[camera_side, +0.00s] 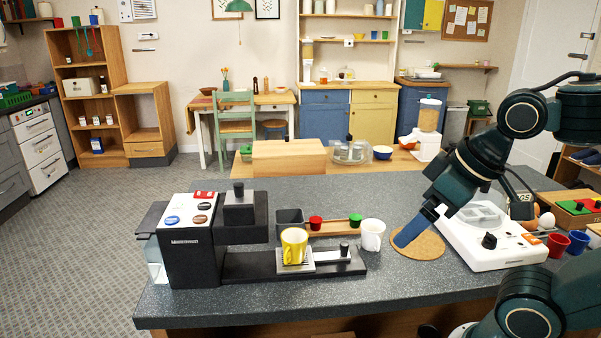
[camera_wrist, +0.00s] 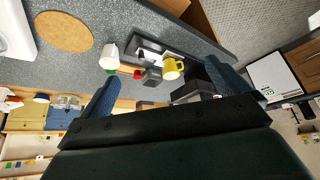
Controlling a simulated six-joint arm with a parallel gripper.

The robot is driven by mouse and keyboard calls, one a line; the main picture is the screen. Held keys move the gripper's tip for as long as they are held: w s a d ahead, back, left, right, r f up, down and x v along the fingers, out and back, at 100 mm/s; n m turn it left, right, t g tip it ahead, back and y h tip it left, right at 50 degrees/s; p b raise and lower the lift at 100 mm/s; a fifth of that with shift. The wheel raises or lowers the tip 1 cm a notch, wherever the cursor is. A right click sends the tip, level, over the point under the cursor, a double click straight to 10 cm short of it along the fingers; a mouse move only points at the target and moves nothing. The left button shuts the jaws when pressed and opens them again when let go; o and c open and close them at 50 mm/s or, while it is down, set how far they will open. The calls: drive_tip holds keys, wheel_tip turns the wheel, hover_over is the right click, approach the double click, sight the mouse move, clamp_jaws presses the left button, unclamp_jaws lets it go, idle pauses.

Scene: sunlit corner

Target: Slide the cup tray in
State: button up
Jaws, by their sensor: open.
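The cup tray (camera_side: 310,267) is a pale square plate on a black rail (camera_side: 255,265) that runs right from the black coffee machine (camera_side: 190,245). The tray sits out to the right of the machine's overhanging head, and a pale strip with a dark upright knob (camera_side: 344,249) extends to its right. A yellow cup (camera_side: 293,245) stands upright on the tray. It also shows in the wrist view (camera_wrist: 171,69). My gripper (camera_side: 408,232) is open and empty, to the right of the knob and apart from it, over the cork mat's left side. In the wrist view its two fingers (camera_wrist: 168,88) are wide apart.
A white cup (camera_side: 372,234) stands between the knob and my gripper, slightly behind. Behind the rail are a dark square container (camera_side: 290,222) and a wooden board (camera_side: 333,229) with red and green cups. The cork mat (camera_side: 428,246) and a white appliance (camera_side: 490,240) are right. The front counter strip is clear.

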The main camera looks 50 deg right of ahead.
drive_tip(key=shift+w, duration=0.1)
drive_tip(key=c, duration=0.9)
drive_tip(key=shift+w+r, duration=0.1)
drive_tip(key=shift+w, duration=0.1)
drive_tip(key=c, duration=0.3)
drive_tip(key=shift+w+d+r, duration=0.1)
drive_tip(key=shift+w+d, duration=0.05)
drive_tip(key=shift+w, duration=0.2)
drive_tip(key=shift+c, duration=0.5)
drive_tip(key=m+g, duration=0.2)
drive_tip(key=g, duration=0.3)
hover_over(345, 244)
wheel_tip(345, 244, down, 4)
drive_tip(key=shift+d+f+y, duration=0.2)
drive_tip(key=shift+d+y, duration=0.1)
drive_tip(key=shift+d, duration=0.15)
drive_tip(key=shift+f, duration=0.1)
drive_tip(key=f, duration=1.3)
drive_tip(key=shift+a+f, duration=0.25)
drive_tip(key=shift+a, duration=0.1)
